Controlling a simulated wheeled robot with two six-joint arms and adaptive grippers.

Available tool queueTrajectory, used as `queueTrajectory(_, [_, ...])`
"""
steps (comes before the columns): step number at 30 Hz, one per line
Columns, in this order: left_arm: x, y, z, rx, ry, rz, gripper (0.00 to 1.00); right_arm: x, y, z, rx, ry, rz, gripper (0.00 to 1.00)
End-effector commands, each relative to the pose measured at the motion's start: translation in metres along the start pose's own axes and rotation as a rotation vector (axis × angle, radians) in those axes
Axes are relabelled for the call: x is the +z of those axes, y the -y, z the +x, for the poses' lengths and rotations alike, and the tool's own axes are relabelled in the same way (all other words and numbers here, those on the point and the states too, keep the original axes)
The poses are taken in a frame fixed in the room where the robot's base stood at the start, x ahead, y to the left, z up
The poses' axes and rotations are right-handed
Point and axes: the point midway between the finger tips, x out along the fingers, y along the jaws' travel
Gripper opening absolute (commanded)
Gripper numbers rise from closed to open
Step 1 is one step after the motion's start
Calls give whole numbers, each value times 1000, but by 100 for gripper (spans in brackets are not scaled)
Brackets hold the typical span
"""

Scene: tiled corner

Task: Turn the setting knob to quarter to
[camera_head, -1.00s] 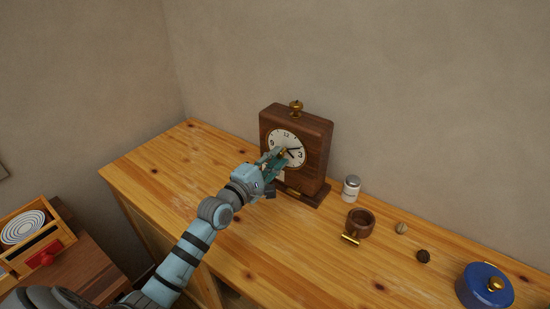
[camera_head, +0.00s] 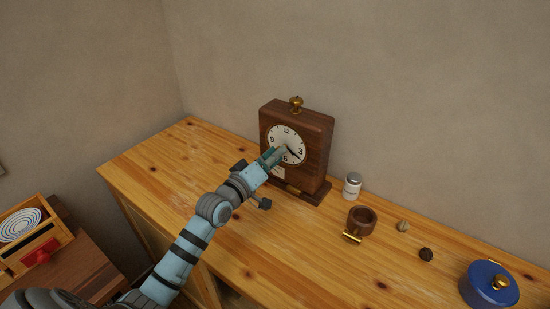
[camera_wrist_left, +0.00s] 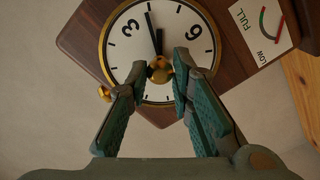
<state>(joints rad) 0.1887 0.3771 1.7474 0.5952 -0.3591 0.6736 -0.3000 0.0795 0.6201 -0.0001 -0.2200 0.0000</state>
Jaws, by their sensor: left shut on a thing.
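The brown wooden clock (camera_head: 312,158) stands upright on the wooden cabinet top, with a round white dial (camera_head: 278,138) facing left and forward. The brass knob (camera_wrist_left: 158,70) sticks out in front of the dial. My left gripper (camera_wrist_left: 162,68) is shut on this knob, one fingertip on each side. In the head view my left gripper (camera_head: 277,157) covers the knob and part of the dial. The dark hands (camera_wrist_left: 154,34) show beside the knob; in the head view they point to the lower right, between 3 and 6. My right gripper is not in view.
A white-and-grey shaker (camera_head: 352,187), a brown cup (camera_head: 362,218), two small round things and a blue lidded pot (camera_head: 486,284) stand right of the clock. A brass finial (camera_head: 296,103) tops the clock. The cabinet top (camera_head: 160,165) is clear left of it.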

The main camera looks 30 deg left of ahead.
Motion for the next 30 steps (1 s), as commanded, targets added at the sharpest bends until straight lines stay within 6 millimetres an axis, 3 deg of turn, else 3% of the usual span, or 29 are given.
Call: queueTrajectory(30, [1, 3, 0, 0, 1, 962, 0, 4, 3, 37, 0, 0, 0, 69])
